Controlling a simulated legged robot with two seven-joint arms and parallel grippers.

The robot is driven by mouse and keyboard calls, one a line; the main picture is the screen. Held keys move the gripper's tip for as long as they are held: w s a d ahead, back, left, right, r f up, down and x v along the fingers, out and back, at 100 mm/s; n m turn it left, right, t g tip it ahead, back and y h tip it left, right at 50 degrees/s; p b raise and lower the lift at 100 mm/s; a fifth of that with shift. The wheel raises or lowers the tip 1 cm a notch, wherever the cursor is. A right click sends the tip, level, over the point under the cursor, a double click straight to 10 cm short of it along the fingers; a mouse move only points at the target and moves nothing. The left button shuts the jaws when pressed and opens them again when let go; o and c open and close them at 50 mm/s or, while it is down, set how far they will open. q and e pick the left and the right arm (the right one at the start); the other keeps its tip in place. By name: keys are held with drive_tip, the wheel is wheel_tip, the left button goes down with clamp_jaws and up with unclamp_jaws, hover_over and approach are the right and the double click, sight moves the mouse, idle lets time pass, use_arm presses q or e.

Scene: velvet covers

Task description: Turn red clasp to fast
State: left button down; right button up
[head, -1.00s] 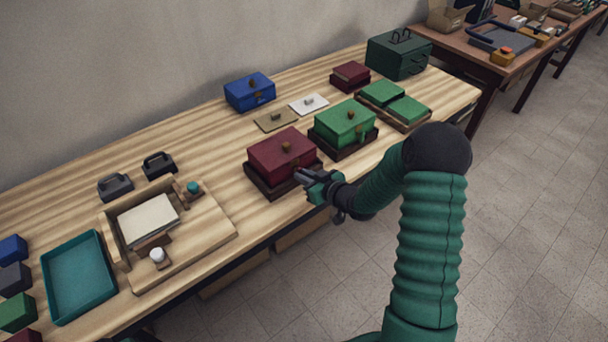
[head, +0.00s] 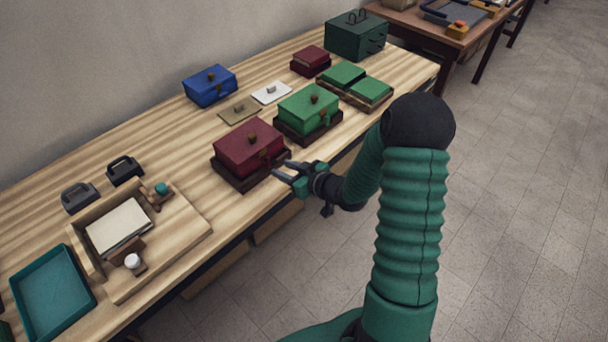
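My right gripper (head: 279,172) is just in front of the box's right front, close to the clasp. Its fingers look parted with nothing between them; whether they touch the box cannot be told. My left gripper is not in view.
A green box (head: 308,108) with a knob stands close behind to the right. A blue box (head: 210,86), a tan plate (head: 239,109) and a white plate (head: 271,92) lie farther back. A wooden work tray (head: 190,243) and teal tray (head: 52,290) are at left.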

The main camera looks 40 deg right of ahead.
drive_tip(key=a+v, duration=0.1)
drive_tip(key=v, duration=1)
drive_tip(key=shift+d+p, duration=0.45)
drive_tip(key=s+a+g, duration=0.2)
drive_tip(key=a+g, duration=0.1)
drive_tip(key=a, duration=0.3)
drive_tip(key=s+a+g+p, duration=0.1)
drive_tip(key=s+a+g, duration=0.2)
drive_tip(key=a, duration=0.3)
drive_tip(key=s+a+g+h+p, duration=0.1)
drive_tip(key=s+a+g, duration=0.2)
drive_tip(key=a+g, duration=0.2)
drive_tip(key=shift+a+f+m, duration=0.4)
drive_tip(key=shift+a+f, duration=0.05)
drive_tip(key=shift+a, duration=0.15)
drive_tip(key=shift+a, duration=0.3)
